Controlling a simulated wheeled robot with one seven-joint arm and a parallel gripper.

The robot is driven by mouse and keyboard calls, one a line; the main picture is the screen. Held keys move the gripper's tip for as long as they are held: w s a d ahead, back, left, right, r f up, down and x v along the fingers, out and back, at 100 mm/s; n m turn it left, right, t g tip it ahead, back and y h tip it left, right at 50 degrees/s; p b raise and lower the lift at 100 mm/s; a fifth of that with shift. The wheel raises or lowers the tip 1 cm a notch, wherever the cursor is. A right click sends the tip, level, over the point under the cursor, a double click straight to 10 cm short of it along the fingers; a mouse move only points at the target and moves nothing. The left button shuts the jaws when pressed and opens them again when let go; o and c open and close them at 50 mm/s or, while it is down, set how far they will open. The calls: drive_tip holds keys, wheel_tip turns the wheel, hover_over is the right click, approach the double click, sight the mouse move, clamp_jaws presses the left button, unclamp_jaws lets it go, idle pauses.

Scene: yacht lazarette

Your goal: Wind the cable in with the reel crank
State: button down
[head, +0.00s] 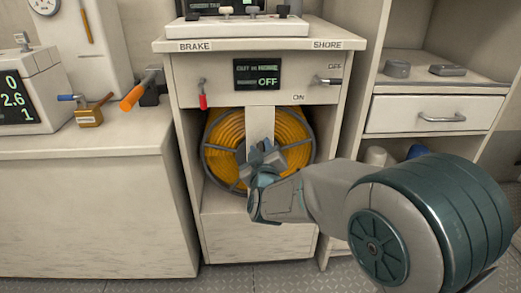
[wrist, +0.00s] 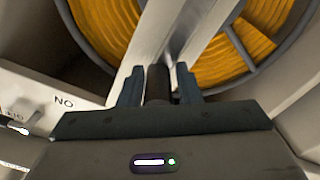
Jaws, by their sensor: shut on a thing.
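The cable reel (head: 222,135) sits in the open bay of the cabinet, wound with yellow-orange cable inside a grey rim; the cable (wrist: 102,22) also shows in the wrist view. My gripper (head: 262,158) is in front of the reel, a little below its middle. In the wrist view my gripper (wrist: 158,88) is shut on a dark, upright grip, the crank handle (wrist: 158,80), between its two fingers. A pale upright bar (head: 260,122) crosses the front of the reel. The crank's arm is mostly hidden behind my gripper in the head view.
Above the reel, a panel (head: 220,75) carries a red-tipped lever (head: 203,100) under BRAKE, a small display (head: 257,74) with OFF, and a dark lever (head: 328,81) under SHORE. A counter (head: 80,150) lies left, a drawer (head: 430,115) right.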

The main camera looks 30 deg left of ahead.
drive_tip(key=c, duration=1.2)
unclamp_jaws()
drive_tip(key=shift+w+d+f, duration=0.3)
drive_tip(key=shift+w+d, duration=0.05)
drive_tip(key=shift+d, duration=0.1)
drive_tip(key=shift+c, duration=0.2)
drive_tip(key=shift+a+r, duration=0.1)
drive_tip(key=shift+s, duration=0.1)
drive_tip(key=p+v, duration=0.3)
drive_tip(key=v, duration=1)
drive_tip(key=shift+s, duration=0.35)
